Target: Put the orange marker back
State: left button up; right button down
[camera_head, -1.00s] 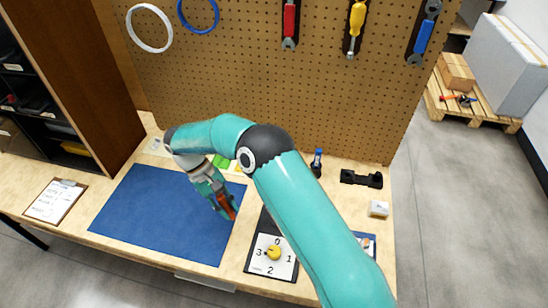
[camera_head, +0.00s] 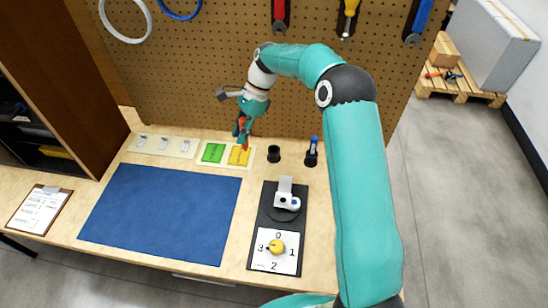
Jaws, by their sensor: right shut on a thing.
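My right gripper (camera_head: 242,128) is shut on the orange marker (camera_head: 243,137), of which a small orange part shows between the fingers. It holds the marker above the back of the bench, over the yellow and green cards. A black cup (camera_head: 273,154) stands to the right of the gripper and looks empty. My left gripper is not in view.
A blue mat (camera_head: 160,213) covers the left of the bench. A black-based device (camera_head: 266,215) with a numbered dial stands right of it. Green (camera_head: 213,152) and yellow (camera_head: 239,155) cards lie at the back. A pegboard (camera_head: 210,80) with tools rises behind.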

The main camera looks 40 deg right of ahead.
jog(key=d+r+m+t+h, duration=0.4)
jog(key=d+r+m, duration=0.3)
jog(key=d+m, duration=0.5)
jog(key=shift+m+h, duration=0.3)
jog(key=shift+m, duration=0.4)
notch_tip(320, 180, down, 20)
jog(key=shift+w+a+r+p, duration=0.1)
jog(key=shift+w+r+p, duration=0.05)
jog(key=shift+p, duration=0.95)
jog(key=c, duration=1)
grip_release()
jog(key=shift+c, duration=0.2)
jog(key=shift+r, duration=0.1)
